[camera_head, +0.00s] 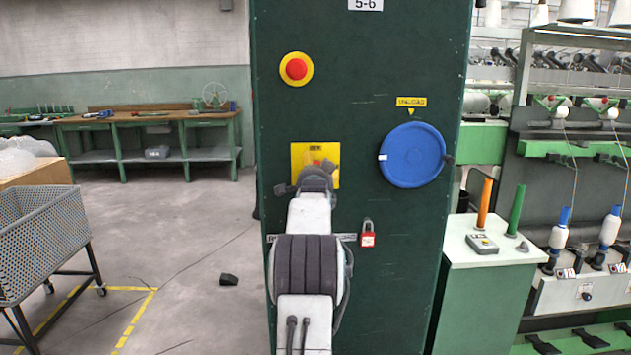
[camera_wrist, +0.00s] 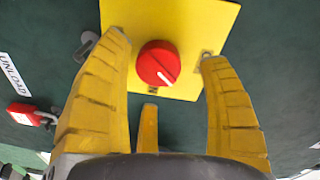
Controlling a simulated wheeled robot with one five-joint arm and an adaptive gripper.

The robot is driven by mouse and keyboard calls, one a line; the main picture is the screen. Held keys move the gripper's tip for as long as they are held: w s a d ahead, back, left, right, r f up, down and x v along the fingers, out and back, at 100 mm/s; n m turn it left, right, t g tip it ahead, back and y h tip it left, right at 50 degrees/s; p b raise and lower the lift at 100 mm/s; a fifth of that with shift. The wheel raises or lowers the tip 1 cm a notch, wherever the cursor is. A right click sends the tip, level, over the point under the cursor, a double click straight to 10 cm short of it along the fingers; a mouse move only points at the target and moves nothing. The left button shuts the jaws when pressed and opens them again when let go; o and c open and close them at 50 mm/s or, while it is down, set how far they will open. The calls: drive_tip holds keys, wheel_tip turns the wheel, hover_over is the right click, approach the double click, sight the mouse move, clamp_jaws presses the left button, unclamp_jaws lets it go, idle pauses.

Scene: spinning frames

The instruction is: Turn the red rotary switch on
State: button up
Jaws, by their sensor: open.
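The red rotary switch (camera_wrist: 158,64) is a round red knob with a white pointer line, on a yellow plate (camera_wrist: 205,22). In the wrist view it sits between and beyond my open fingers, and the pointer slants toward the lower right. My gripper (camera_wrist: 165,52) is open and empty, with one yellow finger on each side of the knob and a third short one below. I cannot tell whether any finger touches it. In the head view the yellow plate (camera_head: 300,152) is on the dark green panel (camera_head: 350,90), and my arm and gripper (camera_head: 317,163) hide most of the knob.
A red emergency button (camera_head: 296,69) on a yellow disc is above the plate. A blue round wheel (camera_head: 411,156) is to the right. A red padlock (camera_head: 367,238) hangs lower. A grey mesh cart (camera_head: 42,240) stands left, and a green cabinet (camera_head: 490,270) right.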

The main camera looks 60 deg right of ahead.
drive_tip(key=v, duration=0.8)
drive_tip(key=shift+s+a, duration=0.2)
drive_tip(key=shift+a, duration=0.05)
drive_tip(key=shift+r, duration=0.1)
wheel_tip(320, 180, down, 4)
drive_tip(key=w+d+b, duration=0.1)
drive_tip(key=w+d, duration=0.1)
drive_tip(key=shift+w+d+r+n+p, duration=0.6)
drive_tip(key=shift+d+n, duration=0.8)
drive_tip(key=shift+n, duration=1.55)
drive_tip(key=shift+w+d+r+n+p, duration=0.6)
drive_tip(key=shift+d+n, duration=0.75)
drive_tip(key=shift+n, duration=1.55)
drive_tip(key=shift+w+d+r+n+p, duration=0.35)
drive_tip(key=shift+w+d+n, duration=0.75)
drive_tip(key=shift+n, duration=1.85)
drive_tip(key=shift+o, duration=0.2)
drive_tip(key=shift+s+d, duration=0.25)
drive_tip(key=shift+s, duration=0.1)
drive_tip(key=shift+r, duration=0.1)
drive_tip(key=c, duration=1.2)
